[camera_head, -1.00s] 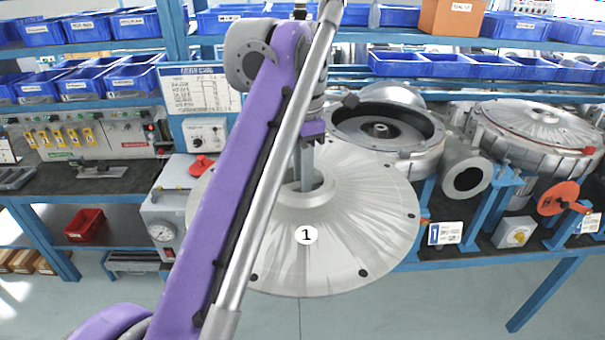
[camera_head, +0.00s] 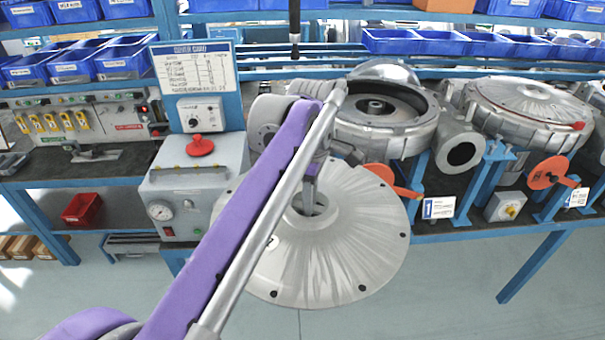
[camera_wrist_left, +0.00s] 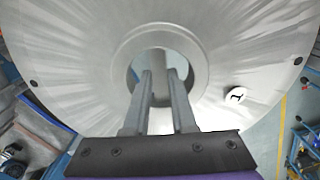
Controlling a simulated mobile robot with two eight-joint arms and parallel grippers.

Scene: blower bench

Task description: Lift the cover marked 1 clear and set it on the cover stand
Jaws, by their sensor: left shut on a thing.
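The cover marked 1 (camera_head: 345,250) is a broad grey metal disc with a raised centre ring and dark bolt spots round its rim. It hangs in front of the bench above the floor. My left gripper (camera_head: 309,198) is shut on it at the centre ring. In the left wrist view the fingers (camera_wrist_left: 160,90) reach into the ring's opening, and the "1" label (camera_wrist_left: 236,95) shows on the cover's right side. My left arm hides part of the cover in the head view. I cannot make out the cover stand. My right gripper is not in view.
An open blower housing (camera_head: 385,118) sits on the bench behind the cover. A second blower (camera_head: 525,108) to its right has its cover on. A grey box with a gauge (camera_head: 160,212) and red knob stands left of the cover. Open floor (camera_head: 440,300) lies in front.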

